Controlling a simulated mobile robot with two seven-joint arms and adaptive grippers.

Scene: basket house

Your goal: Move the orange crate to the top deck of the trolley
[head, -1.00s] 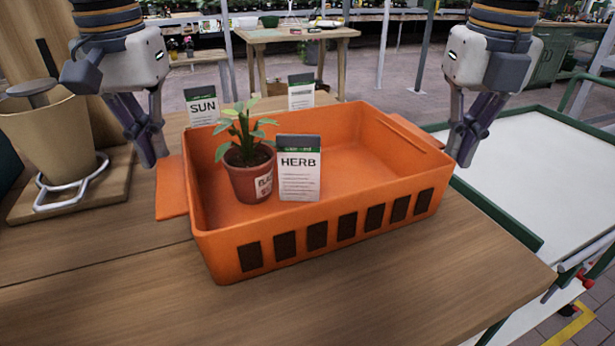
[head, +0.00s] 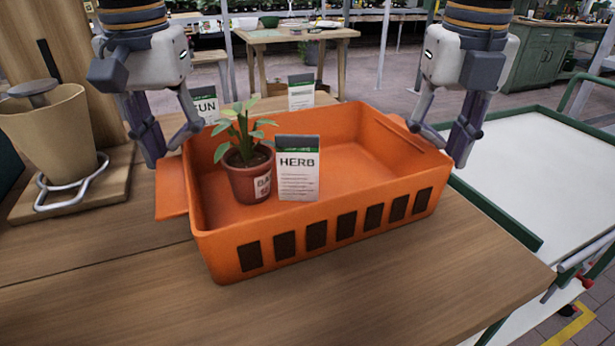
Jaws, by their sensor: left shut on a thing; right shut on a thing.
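The orange crate (head: 330,234) sits on the wooden table, with a flat handle at each short end. It holds a potted plant (head: 250,183) in a terracotta pot and a HERB seed packet (head: 298,180). My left gripper (head: 172,148) is shut on the crate's left handle (head: 172,188). My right gripper (head: 438,142) is shut on the crate's right handle (head: 398,124), which it partly hides. The trolley (head: 548,175) stands to the right of the table. Its white top deck with green rails is bare where it shows.
The wooden table (head: 90,290) has its right edge close to the trolley. A tan pot (head: 48,140) on a wire stand is at the left. A SUN packet (head: 206,108) and another packet (head: 301,92) stand behind the crate. A second table (head: 297,36) is farther back.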

